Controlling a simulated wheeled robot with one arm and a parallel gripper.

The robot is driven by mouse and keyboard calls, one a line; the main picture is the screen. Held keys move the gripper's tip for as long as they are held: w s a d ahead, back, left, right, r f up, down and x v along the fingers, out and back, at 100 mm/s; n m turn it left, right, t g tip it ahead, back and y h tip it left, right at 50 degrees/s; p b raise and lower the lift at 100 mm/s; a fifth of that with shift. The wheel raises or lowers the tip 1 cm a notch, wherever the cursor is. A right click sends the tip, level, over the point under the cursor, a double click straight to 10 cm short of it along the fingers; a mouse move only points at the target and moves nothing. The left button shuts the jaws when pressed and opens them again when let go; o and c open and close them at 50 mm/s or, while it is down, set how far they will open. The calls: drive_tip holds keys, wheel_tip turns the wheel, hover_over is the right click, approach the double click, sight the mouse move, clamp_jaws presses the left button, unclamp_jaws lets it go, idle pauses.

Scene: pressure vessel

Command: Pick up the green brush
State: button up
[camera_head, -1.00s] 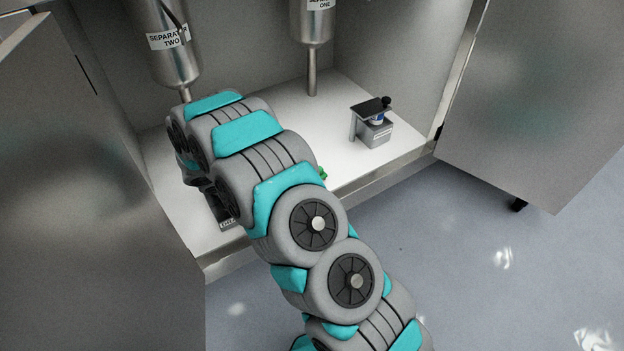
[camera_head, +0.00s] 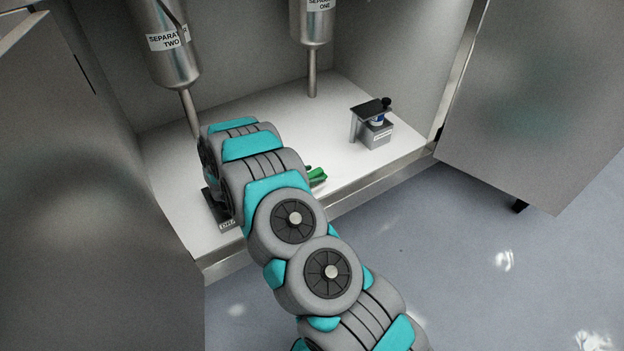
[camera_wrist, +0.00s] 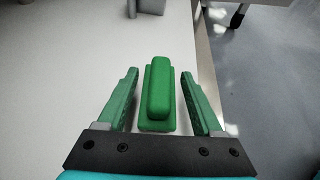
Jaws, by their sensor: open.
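The green brush (camera_wrist: 158,92) lies on the white cabinet floor (camera_wrist: 60,70). In the wrist view it sits between the two green fingers of my gripper (camera_wrist: 160,95), with a gap on each side. My gripper is open and holds nothing. How high the fingers are above the floor is hard to tell.
A grey block with a dark plate and knob (camera_head: 375,125) stands at the cabinet's right. Two metal vessels (camera_head: 172,55) (camera_head: 312,25) hang at the back. Open doors (camera_head: 545,90) (camera_head: 85,190) flank the opening.

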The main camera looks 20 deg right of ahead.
drive_tip(key=shift+w+d+f, duration=0.1)
drive_tip(key=shift+d+f, duration=0.05)
drive_tip(key=shift+d, duration=0.25)
clamp_jaws()
idle(0.4)
